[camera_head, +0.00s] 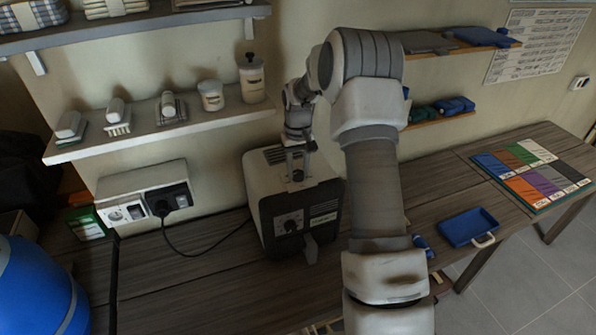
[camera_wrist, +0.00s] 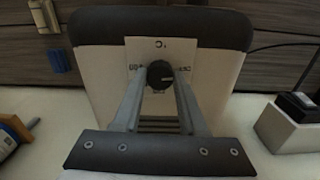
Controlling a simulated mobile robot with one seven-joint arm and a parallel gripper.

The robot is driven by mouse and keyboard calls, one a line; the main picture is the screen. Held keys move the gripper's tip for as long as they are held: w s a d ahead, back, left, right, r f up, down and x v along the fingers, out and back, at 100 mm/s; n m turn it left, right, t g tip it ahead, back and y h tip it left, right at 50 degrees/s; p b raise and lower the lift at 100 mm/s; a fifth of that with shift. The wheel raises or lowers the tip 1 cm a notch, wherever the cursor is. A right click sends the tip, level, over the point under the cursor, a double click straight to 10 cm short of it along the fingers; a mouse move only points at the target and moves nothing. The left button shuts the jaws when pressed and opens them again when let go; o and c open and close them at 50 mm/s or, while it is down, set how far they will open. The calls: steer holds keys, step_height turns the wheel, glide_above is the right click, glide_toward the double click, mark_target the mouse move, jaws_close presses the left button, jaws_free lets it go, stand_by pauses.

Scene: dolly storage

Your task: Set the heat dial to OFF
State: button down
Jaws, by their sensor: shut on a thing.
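A cream appliance with a dark front (camera_head: 262,200) stands on the bench against the wall. In the wrist view its cream top (camera_wrist: 103,80) carries a pale label plate (camera_wrist: 160,48) with a round black dial (camera_wrist: 159,74) on it. A light pointer mark on the dial points to the right in that view; the lettering around it is too small to read surely. My gripper (camera_head: 297,172) reaches down onto the top. In the wrist view my gripper (camera_wrist: 161,80) has its fingers on either side of the dial, shut on it.
A wall socket box (camera_head: 148,200) with a plugged-in black cable is left of the appliance. A shelf (camera_head: 165,130) with jars and brushes hangs above. A blue tray (camera_head: 468,228) and a coloured chart (camera_head: 530,168) lie on the bench to the right.

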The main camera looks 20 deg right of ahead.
mark_target(298, 173)
steer(key=shift+n, duration=0.5)
steer(key=shift+c, duration=2.2)
jaws_free()
step_height(298, 173, up, 18)
steer(key=b, duration=0.1)
steer(key=shift+f, duration=0.25)
